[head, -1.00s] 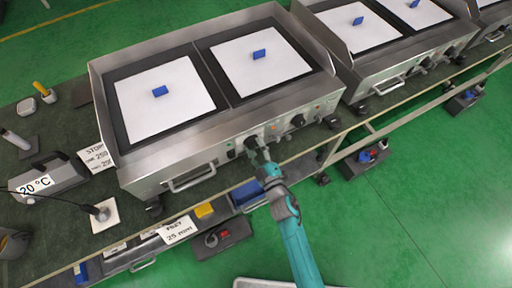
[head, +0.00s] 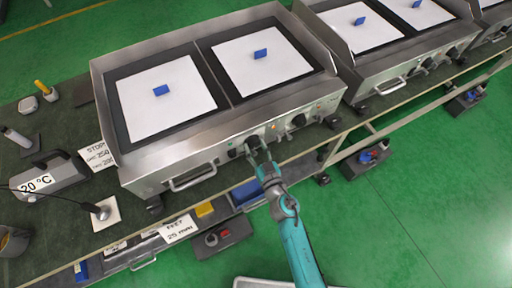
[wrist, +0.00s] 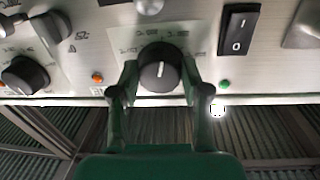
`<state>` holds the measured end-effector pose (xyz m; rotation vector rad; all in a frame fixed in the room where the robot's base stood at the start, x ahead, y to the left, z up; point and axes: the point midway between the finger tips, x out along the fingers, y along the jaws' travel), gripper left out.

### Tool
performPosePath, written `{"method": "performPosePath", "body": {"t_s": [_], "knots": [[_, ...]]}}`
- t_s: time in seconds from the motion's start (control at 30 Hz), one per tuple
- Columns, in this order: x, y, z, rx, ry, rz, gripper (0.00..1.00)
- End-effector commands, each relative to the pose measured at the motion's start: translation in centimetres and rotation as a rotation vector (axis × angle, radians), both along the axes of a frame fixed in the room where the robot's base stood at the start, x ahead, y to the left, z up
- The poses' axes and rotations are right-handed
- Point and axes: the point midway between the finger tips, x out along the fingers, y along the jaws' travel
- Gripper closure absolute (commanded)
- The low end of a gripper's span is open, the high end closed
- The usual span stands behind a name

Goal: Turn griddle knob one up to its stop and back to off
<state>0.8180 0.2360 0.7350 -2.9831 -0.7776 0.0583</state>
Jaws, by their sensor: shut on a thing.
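The griddle (head: 240,117) stands on the bench, its control panel facing me. My gripper (head: 257,149) is at a black knob (head: 252,141) on that panel. In the wrist view the gripper (wrist: 160,88) has one finger on each side of the round black knob (wrist: 160,66) and is shut on it. The knob's white mark stands nearly vertical in that picture. Scale marks show around its rim, too blurred to read. A green lamp (wrist: 224,84) and an orange lamp (wrist: 97,77) flank it.
A second knob (head: 298,120) sits farther right on the panel, and a black rocker switch (wrist: 239,29) is close by in the wrist view. A metal handle (head: 192,178) juts out to the left. Another griddle (head: 400,75) stands to the right.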

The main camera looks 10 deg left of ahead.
Motion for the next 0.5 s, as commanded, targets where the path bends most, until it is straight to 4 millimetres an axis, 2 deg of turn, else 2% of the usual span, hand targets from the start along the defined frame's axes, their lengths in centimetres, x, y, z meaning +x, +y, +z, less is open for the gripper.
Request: {"method": "performPosePath", "body": {"t_s": [0.5], "knots": [[-0.1, 0.0, -0.12, 0.225, 0.155, -0.001, 0.88]]}}
